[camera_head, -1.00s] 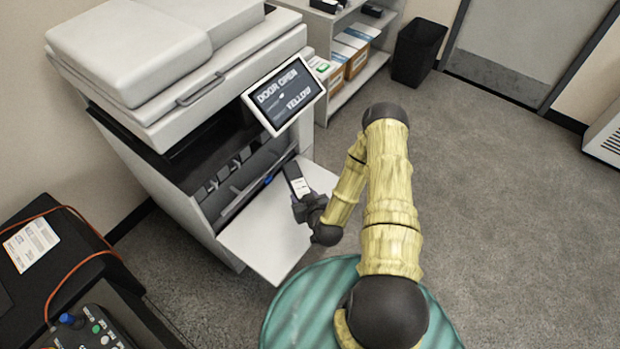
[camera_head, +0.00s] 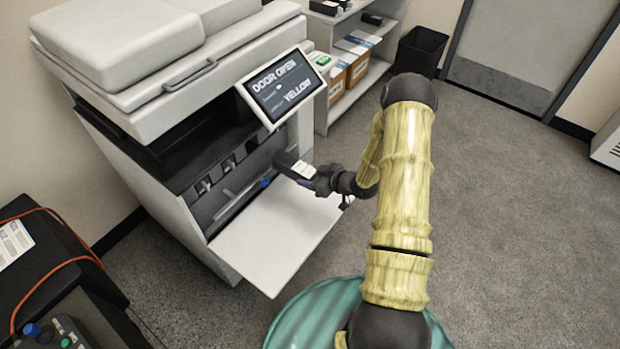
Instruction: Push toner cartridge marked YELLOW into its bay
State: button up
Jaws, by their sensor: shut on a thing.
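A dark toner cartridge (camera_head: 290,164) with a white label is held at the right end of the copier's open front. My gripper (camera_head: 318,180) is shut on its near end, to the right of it. The cartridge's far end points left toward the row of bays (camera_head: 228,178) behind the lowered door; I cannot tell whether its tip is inside a bay. The lettering on its label is too small to read. The copier (camera_head: 150,150) shows a tilted screen (camera_head: 283,87) reading "DOOR OPEN" and "YELLOW". A small blue part (camera_head: 265,183) shows low in the opening.
The lowered white door (camera_head: 275,240) lies open below the cartridge. A shelf with boxes (camera_head: 352,62) and a black bin (camera_head: 420,48) stand behind. A dark cart with an orange cable (camera_head: 58,268) is at left.

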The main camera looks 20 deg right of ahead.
aim_at(290, 165)
jog(key=shift+w+a, duration=0.15)
jog(key=shift+w, duration=0.05)
jog(key=shift+w+a+b, duration=0.2)
jog(key=shift+w+a, duration=0.55)
jog(key=shift+w, duration=0.3)
jog(key=shift+w+a+b, duration=0.2)
jog(key=shift+w+a, duration=0.55)
jog(key=shift+w, duration=0.25)
jog(key=shift+w+a+b, duration=0.2)
jog(key=shift+w+a, duration=0.55)
jog(key=shift+w, duration=0.3)
jog(key=shift+w+a+b, duration=0.4)
jog(key=shift+w+a, duration=0.6)
jog(key=shift+w, duration=0.35)
jog(key=shift+w+a+b, duration=0.35)
jog(key=shift+w+a, duration=0.65)
jog(key=shift+w, duration=0.3)
jog(key=shift+w+a+b, duration=0.4)
jog(key=shift+w+a, duration=0.6)
jog(key=shift+w, duration=0.35)
dwell(0.7)
